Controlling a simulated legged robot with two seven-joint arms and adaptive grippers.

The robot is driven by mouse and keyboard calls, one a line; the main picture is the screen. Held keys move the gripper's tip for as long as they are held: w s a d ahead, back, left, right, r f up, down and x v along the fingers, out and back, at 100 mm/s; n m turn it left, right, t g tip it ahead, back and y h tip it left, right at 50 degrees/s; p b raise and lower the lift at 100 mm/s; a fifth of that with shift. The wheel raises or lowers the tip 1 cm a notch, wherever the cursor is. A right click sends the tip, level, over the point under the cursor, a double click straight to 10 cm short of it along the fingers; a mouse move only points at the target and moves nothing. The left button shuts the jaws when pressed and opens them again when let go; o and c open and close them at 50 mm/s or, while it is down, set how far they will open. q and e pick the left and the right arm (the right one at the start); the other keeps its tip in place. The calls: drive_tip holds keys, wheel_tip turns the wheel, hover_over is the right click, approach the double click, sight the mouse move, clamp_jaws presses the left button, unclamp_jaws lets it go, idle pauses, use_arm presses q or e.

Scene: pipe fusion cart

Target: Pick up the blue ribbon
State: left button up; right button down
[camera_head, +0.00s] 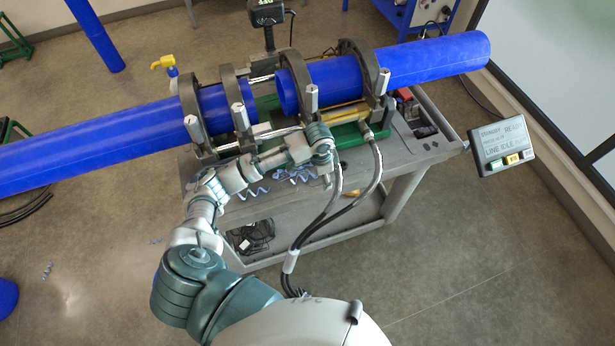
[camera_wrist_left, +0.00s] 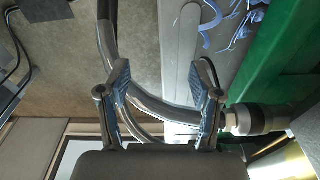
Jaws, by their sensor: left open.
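Several thin, curly pale-blue ribbons (camera_head: 297,174) lie on the cart top in the head view, just below and beside my left forearm. Another curl (camera_head: 254,191) lies further left, near the cart's front edge. In the left wrist view, ribbon curls (camera_wrist_left: 232,22) show at the top right, on the grey cart surface beside a green part. My left gripper (camera_wrist_left: 164,72) is open, with its two fingers apart and no ribbon between them. Dark hoses pass across the gap between the fingers. In the head view, the wrist hides most of this gripper. My right gripper is not in view.
The grey cart (camera_head: 425,150) carries a clamp machine (camera_head: 352,75) holding two large blue pipes (camera_head: 435,60) with a gap between their ends. Hoses (camera_head: 375,170) hang at the cart's front, close to my left wrist. A display panel (camera_head: 502,145) stands at the right.

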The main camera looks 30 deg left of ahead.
use_arm(q)
drive_tip(key=w+a+r+y, duration=0.1)
drive_tip(key=a+r, duration=0.5)
drive_tip(key=r, duration=0.3)
drive_tip(key=g, duration=0.1)
hover_over(306, 175)
drive_tip(key=f, duration=1)
drive_tip(key=shift+d+f, duration=0.35)
drive_tip(key=shift+f, duration=0.55)
drive_tip(key=f, duration=0.2)
drive_tip(key=a+f, duration=0.1)
drive_tip(key=f, duration=0.1)
drive_tip(key=shift+f, duration=0.35)
drive_tip(key=shift+d, duration=0.35)
drive_tip(key=c, duration=0.8)
drive_tip(key=shift+a, duration=0.15)
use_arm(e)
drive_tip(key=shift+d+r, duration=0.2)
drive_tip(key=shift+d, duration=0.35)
